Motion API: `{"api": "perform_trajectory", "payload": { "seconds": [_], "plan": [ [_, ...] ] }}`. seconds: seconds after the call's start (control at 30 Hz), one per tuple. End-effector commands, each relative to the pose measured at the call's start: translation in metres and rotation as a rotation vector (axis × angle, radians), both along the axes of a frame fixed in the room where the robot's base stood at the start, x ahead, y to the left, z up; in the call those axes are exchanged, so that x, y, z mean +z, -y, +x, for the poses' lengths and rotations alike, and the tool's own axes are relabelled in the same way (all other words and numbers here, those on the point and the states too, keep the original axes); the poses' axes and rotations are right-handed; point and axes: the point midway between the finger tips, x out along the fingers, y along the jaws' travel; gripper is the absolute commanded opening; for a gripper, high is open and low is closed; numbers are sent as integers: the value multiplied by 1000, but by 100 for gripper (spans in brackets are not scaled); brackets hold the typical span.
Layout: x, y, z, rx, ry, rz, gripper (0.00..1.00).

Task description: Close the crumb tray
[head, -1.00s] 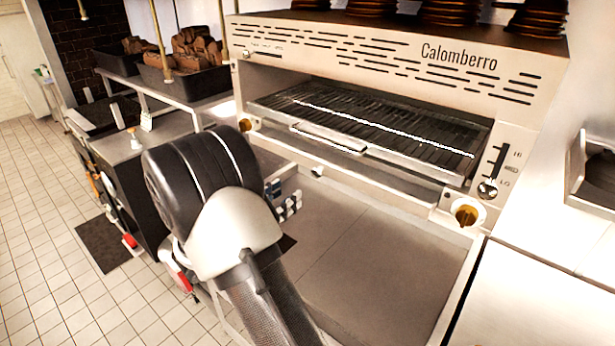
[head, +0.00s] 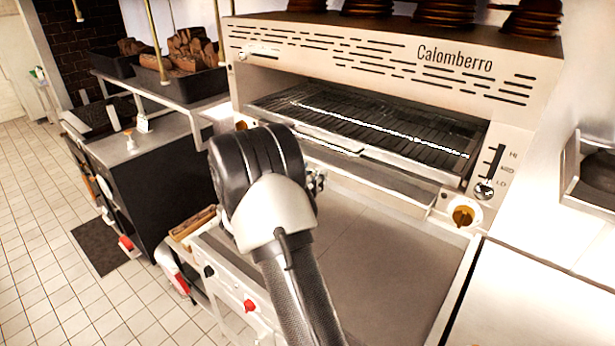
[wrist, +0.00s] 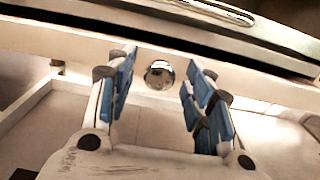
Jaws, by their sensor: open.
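The crumb tray sits low in the Calomberro grill, below the wire rack, and its pale front (head: 405,208) stands out from the body with a dark gap behind it. In the wrist view its front panel (wrist: 235,96) crosses the picture with a round shiny knob (wrist: 159,75) at its middle. My gripper (wrist: 158,88) is open, its blue-padded fingers on either side of the knob in the picture; I cannot tell whether they touch it. In the head view my gripper (head: 316,182) is mostly behind my wrist and hides the knob.
The wire rack (head: 365,125) with its front handle lies above the tray. A flat griddle plate (head: 385,265) with a raised rim is below. An amber knob (head: 464,214) is at the right. A side counter (head: 170,130) with bread bins stands at the left.

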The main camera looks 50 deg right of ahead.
Motion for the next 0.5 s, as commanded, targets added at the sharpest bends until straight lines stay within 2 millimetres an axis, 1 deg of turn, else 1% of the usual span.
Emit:
{"api": "perform_trajectory", "payload": {
  "seconds": [0.03,0.07,0.5],
  "plan": [
    [0,0,0,0,0,0,46],
    [0,0,0,0,0,0,44],
    [0,0,0,0,0,0,15]
  ]
}}
